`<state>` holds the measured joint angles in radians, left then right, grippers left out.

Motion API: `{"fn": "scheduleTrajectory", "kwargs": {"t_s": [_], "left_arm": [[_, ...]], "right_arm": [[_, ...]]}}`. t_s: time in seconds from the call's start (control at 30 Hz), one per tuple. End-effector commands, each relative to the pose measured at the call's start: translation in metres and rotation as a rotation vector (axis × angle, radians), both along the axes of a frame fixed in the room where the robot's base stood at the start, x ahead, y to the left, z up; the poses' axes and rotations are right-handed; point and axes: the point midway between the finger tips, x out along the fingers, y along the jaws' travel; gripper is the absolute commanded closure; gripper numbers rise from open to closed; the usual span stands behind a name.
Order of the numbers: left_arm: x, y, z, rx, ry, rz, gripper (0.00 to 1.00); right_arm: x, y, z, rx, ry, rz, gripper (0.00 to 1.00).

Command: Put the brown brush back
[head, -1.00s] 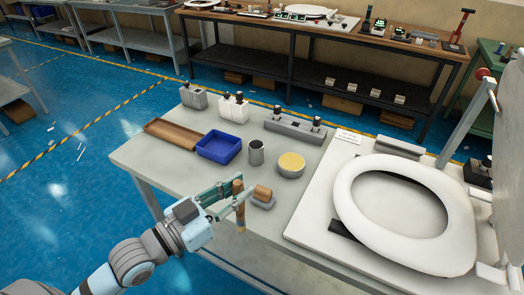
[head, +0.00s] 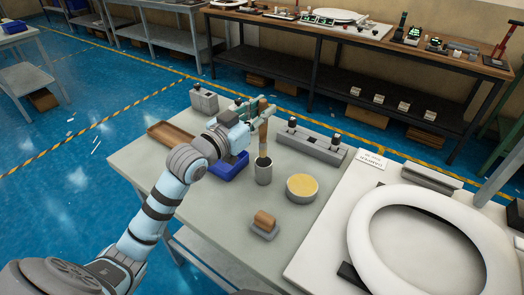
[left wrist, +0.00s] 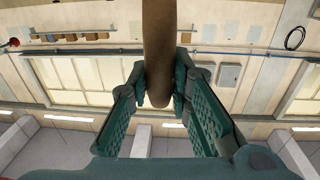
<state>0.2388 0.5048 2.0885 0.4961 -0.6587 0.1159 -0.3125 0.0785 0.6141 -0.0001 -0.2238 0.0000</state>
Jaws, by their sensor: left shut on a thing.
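The brown brush (head: 263,133) is upright in my left gripper (head: 258,113). My left gripper is shut on its handle, which also shows between the green fingers in the left wrist view (left wrist: 158,45). The brush's lower end is at the mouth of the grey metal cup (head: 263,174); I cannot tell how far it reaches inside. The cup stands on the grey table (head: 215,215). My right gripper is not in view.
A blue bin (head: 230,170) and a brown tray (head: 170,134) lie left of the cup, partly behind my arm. A round yellow-topped tin (head: 302,187) and a wood-handled block (head: 264,222) are close by. A white toilet seat (head: 365,245) is at right.

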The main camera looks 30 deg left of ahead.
Motion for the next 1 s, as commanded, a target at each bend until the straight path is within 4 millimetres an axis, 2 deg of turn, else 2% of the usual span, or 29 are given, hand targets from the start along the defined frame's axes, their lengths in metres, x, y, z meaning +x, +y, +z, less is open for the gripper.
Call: {"fn": "scheduleTrajectory", "kwargs": {"t_s": [0.03,0.1,0.27,0.4,0.77,0.8,0.9,1.0], "left_arm": [[0.000,0.000,-0.022,-0.003,0.006,0.001,1.00],[0.000,0.001,-0.039,-0.002,0.002,0.002,1.00],[0.000,0.002,-0.061,-0.001,0.000,0.003,1.00],[0.000,0.002,-0.090,-0.001,0.000,0.003,1.00],[0.000,0.002,-0.096,0.001,-0.002,0.004,1.00],[0.000,0.002,-0.097,0.001,-0.001,0.004,0.80],[0.000,0.002,-0.096,0.001,-0.001,0.003,0.64],[0.000,0.002,-0.095,0.001,-0.001,0.003,0.61]], "right_arm": [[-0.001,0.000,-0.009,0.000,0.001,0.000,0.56],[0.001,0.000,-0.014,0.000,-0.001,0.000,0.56],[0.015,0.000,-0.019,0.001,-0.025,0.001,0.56],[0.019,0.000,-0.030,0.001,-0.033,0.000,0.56],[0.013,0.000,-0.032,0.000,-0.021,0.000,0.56],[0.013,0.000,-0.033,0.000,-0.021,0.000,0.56],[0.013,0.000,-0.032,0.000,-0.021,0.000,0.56],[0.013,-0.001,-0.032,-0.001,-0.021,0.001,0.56]]}}
